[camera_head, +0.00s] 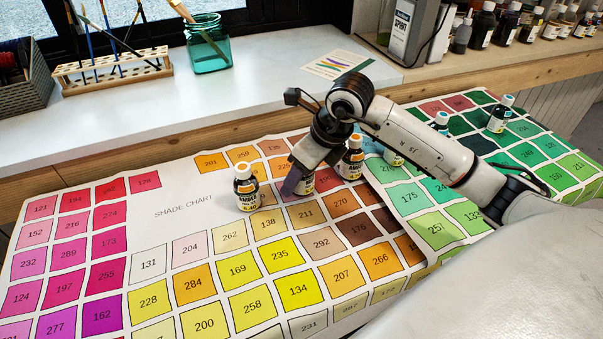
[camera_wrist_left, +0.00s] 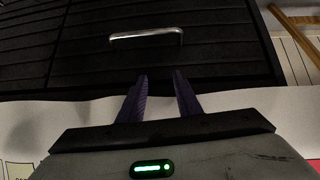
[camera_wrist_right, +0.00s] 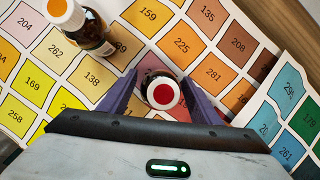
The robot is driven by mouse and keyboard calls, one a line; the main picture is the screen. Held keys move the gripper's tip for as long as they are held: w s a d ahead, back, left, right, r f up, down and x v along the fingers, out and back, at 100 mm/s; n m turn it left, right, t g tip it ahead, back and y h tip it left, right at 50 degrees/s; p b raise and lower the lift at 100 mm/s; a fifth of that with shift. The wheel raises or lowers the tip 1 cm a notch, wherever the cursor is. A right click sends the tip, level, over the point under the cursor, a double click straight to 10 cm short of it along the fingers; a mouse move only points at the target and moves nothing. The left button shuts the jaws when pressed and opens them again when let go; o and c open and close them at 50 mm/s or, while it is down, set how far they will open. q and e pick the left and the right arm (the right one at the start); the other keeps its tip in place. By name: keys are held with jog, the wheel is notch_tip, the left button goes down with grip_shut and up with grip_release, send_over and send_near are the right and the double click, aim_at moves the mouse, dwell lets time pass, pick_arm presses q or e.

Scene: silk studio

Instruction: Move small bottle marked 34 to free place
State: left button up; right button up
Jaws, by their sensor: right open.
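My right gripper (camera_head: 300,186) points down at the shade chart, with its fingers open around a small dark bottle. In the right wrist view the bottle's white cap with a red dot (camera_wrist_right: 163,93) sits between the open fingers (camera_wrist_right: 160,92). Fingers hide most of this bottle in the head view, and I cannot read 34 on it. An amber-labelled bottle (camera_head: 246,188) stands to its left; its orange-topped cap also shows in the right wrist view (camera_wrist_right: 68,12). Another bottle (camera_head: 351,158) stands to its right. My left gripper (camera_wrist_left: 160,82) is open and empty, away from the bottles.
More bottles (camera_head: 441,122) (camera_head: 500,114) stand on the green side of the shade chart (camera_head: 180,199); one (camera_head: 394,155) is partly behind my right arm. Blank chart lies left of the amber bottle. A teal jar (camera_head: 207,52) and brush rack (camera_head: 112,73) stand on the ledge behind.

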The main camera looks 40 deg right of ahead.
jog(key=v, duration=1.2)
jog(key=shift+r, duration=0.1)
